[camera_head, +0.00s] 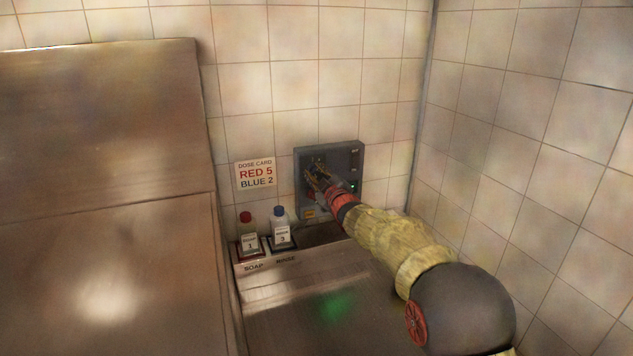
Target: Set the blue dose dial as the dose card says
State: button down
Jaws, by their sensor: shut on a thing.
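The dose card (255,174) on the tiled wall reads "RED 5" and "BLUE 2". To its right, a grey dispenser panel (349,150) is mounted on the wall. My gripper (317,170) is at the upper left part of the panel front. It is shut on what looks like the blue dose dial (317,161), of which only a little blue shows between the fingers. The dial's pointer and setting are hidden or too small to read. A red part (310,195) shows just below my gripper, partly covered.
A red-capped bottle (246,217) with a tag "1" and a blue-capped bottle (279,211) with a tag "3" stand below the card. A metal counter (300,310) lies in front. A large metal cabinet (100,130) fills the left; a tiled wall is close on the right.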

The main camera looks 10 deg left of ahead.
jog(key=shift+n, duration=0.3)
jog(key=c, duration=1.6)
grip_release()
jog(key=shift+o, duration=0.3)
jog(key=shift+s, duration=0.1)
jog(key=v, duration=1.1)
jog(key=shift+s+d, duration=0.25)
jog(key=shift+s, duration=0.05)
